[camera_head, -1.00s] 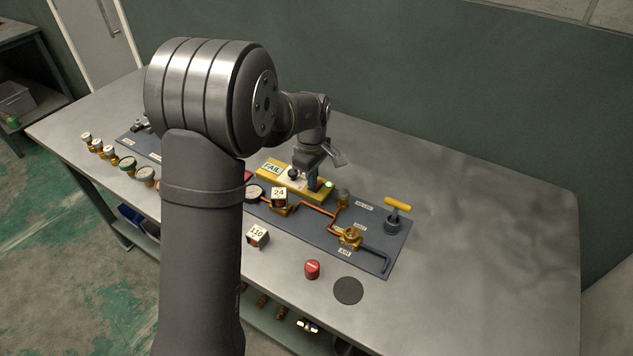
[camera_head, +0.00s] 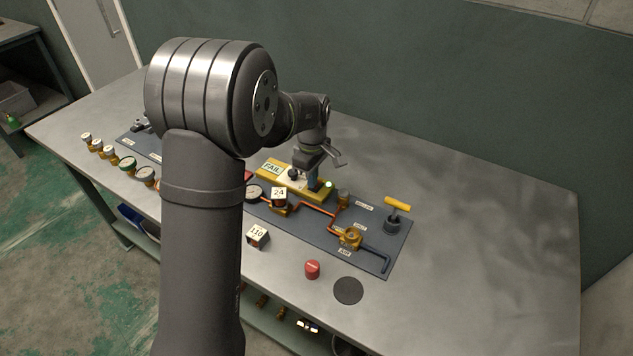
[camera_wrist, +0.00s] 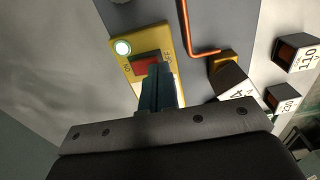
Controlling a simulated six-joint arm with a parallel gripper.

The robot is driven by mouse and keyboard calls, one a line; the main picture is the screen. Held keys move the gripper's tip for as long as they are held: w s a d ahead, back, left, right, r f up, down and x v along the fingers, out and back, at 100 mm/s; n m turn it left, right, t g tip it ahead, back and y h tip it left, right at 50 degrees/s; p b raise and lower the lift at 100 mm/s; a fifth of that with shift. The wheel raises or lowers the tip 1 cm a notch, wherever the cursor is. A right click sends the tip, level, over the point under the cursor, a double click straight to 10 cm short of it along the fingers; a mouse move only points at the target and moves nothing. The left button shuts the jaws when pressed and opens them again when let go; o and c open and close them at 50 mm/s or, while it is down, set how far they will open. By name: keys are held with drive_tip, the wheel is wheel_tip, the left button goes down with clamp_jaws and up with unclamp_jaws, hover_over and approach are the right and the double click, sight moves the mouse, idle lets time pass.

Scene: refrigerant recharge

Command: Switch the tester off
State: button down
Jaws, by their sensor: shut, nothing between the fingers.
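The tester is a yellow box (camera_head: 268,178) on the dark panel, with a white FAIL label (camera_head: 272,168) at its left end and a lit pale green lamp (camera_head: 328,184) at its right end. In the wrist view its yellow face (camera_wrist: 177,38) shows the lit lamp (camera_wrist: 123,47) and a red rocker switch (camera_wrist: 146,63) with small lettering beside it. My gripper (camera_wrist: 158,70) is shut and empty. Its fingertips are over one end of the red switch and hide part of it; I cannot tell whether they touch. In the head view, my gripper (camera_head: 313,184) is at the tester's right end.
Copper pipe (camera_head: 318,213) and brass valves run along the panel. A yellow-handled valve (camera_head: 397,204) stands at right, a red cap (camera_head: 312,269) and black disc (camera_head: 348,290) in front. A block marked 110 (camera_head: 258,237) sits nearby. The bench's right side is clear.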

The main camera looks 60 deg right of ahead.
drive_tip(key=shift+f, duration=0.45)
drive_tip(key=shift+r, duration=3.05)
wheel_tip(320, 180, down, 6)
drive_tip(key=shift+f, duration=0.1)
drive_tip(key=shift+r, duration=0.2)
drive_tip(key=shift+r, duration=0.1)
